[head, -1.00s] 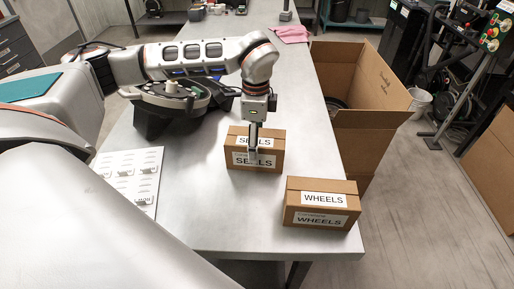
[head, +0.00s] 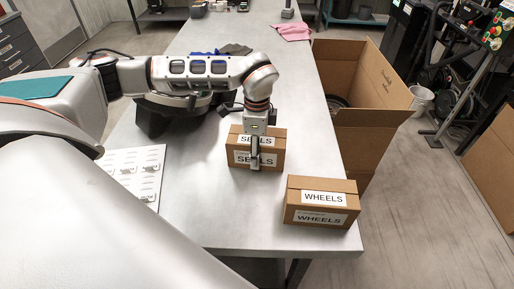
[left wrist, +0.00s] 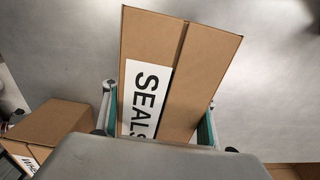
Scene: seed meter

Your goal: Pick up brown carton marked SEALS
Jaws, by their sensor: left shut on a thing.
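The brown carton marked SEALS (head: 275,151) stands on the grey table, its labels partly covered by my gripper in the head view. In the left wrist view the SEALS carton (left wrist: 150,50) lies between the two fingers, its label turned sideways. My left gripper (head: 255,162) points down over the carton and is shut on it, one finger against the front face. The fingers also show at both sides of the carton in the left wrist view (left wrist: 158,120). My right gripper is not in view.
A carton marked WHEELS (head: 320,203) stands close by, to the front right on the table. A large open cardboard box (head: 360,140) stands beside the table's right edge. A white sheet with small parts (head: 135,172) lies at the left. A pink cloth (head: 292,31) lies farther back.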

